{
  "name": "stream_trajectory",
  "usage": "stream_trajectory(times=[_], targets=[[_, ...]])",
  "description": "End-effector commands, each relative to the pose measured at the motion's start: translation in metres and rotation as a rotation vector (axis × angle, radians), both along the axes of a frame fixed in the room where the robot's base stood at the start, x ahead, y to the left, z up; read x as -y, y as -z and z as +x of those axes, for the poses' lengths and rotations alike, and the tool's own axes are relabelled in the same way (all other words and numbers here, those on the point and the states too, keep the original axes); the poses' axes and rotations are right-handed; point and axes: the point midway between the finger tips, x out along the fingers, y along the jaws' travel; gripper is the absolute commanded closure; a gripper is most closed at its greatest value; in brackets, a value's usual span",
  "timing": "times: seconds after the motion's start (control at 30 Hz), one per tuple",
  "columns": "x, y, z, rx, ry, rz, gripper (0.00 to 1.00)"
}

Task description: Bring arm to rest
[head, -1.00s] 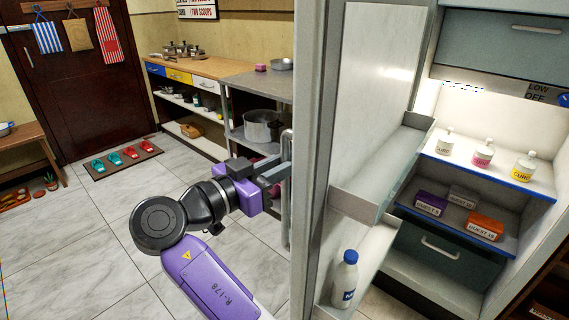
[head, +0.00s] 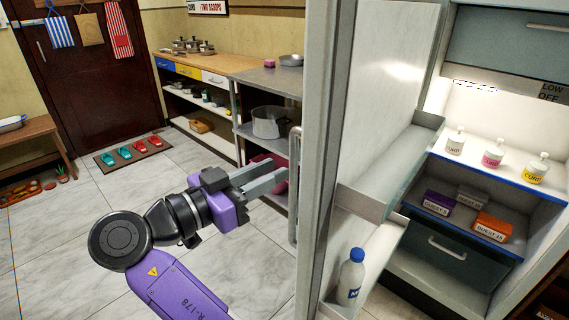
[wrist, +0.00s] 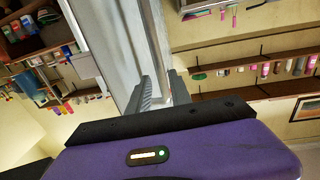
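My purple and grey gripper (head: 272,178) is in the middle of the head view, left of the open fridge door (head: 322,150). Its two grey fingers are parted with nothing seen between them. The tips point toward the door's vertical bar handle (head: 294,185) and look clear of it, though the exact gap is hard to judge. In the wrist view the fingers (wrist: 162,88) also stand apart and empty, with a pale panel close by on the left. My arm is bent low at the left, over the tiled floor.
The open door's inner shelf holds a white bottle with a blue cap (head: 351,276). The fridge interior shows small bottles (head: 493,154) and labelled boxes (head: 438,203). A counter with a pot (head: 270,123) stands behind my gripper. Tiled floor (head: 55,240) is free at the left.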

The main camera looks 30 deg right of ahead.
Motion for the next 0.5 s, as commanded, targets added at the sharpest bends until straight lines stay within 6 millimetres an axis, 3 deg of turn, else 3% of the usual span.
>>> stream_trajectory(times=[0.2, 0.5], targets=[[-0.0145, -0.0001, -0.0036, 0.001, 0.000, 0.001, 0.75], [-0.0145, 0.0000, -0.0038, 0.001, 0.000, 0.001, 0.75]])
